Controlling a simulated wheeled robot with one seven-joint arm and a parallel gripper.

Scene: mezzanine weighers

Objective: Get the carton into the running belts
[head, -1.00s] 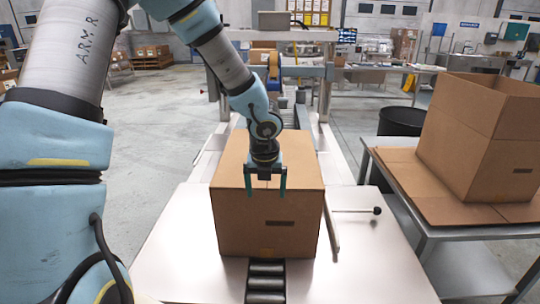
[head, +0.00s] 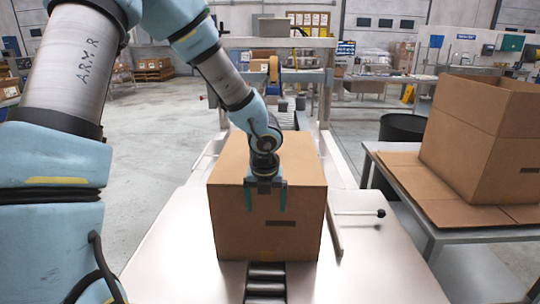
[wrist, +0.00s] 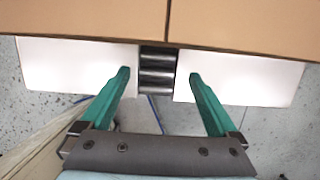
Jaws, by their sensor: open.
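The closed brown carton (head: 263,233) sits on the metal table (head: 172,250), over a strip of rollers (head: 266,281) that shows at its near side. The carton also fills the top of the wrist view (wrist: 90,20). My gripper (head: 265,207) is open and empty, its teal fingers pointing down in front of the carton's near face. In the wrist view the open fingers (wrist: 158,75) are apart, with the carton's edge beyond their tips; I cannot tell whether they touch it. The running belts are mostly hidden behind the carton; a machine with an orange part (head: 274,68) stands beyond it.
A rod with a black knob (head: 381,213) sticks out beside a guide bar (head: 334,231) right of the carton. An open empty box (head: 485,140) stands on a side table (head: 440,236) at right. A black bin (head: 402,128) stands behind that table.

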